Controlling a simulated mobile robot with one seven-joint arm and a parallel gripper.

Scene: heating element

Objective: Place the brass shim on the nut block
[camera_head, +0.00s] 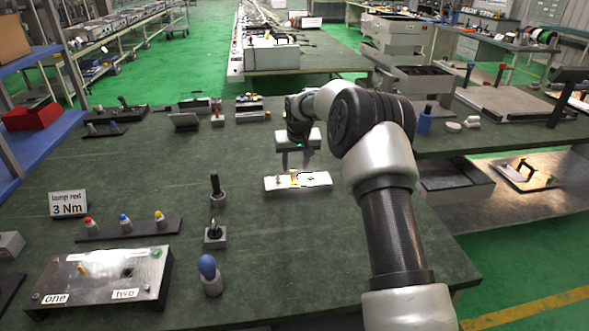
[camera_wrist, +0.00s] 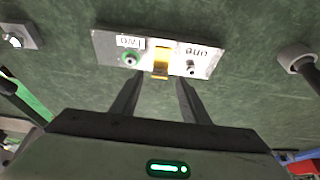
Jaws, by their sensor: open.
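The brass shim (camera_wrist: 160,62) is a small gold strip lying across the middle of a silver plate labelled "one" and "two"; it also shows in the head view (camera_head: 295,180). My gripper (camera_wrist: 158,84) is open and empty, its two fingers pointing at the plate on either side of the shim's line. In the head view my gripper (camera_head: 297,163) hangs just behind and above the plate. A small grey block with a bright nut-like piece on top (camera_wrist: 15,40) lies left in the wrist view, perhaps the nut block.
The silver plate (camera_head: 325,181) carries a post at one end and a green-ringed post at the other. A black-handled tool in a grey holder (camera_head: 218,200), a small grey block (camera_head: 215,240) and a blue-topped piece (camera_head: 208,275) stand left. The green table (camera_head: 290,250) in front is clear.

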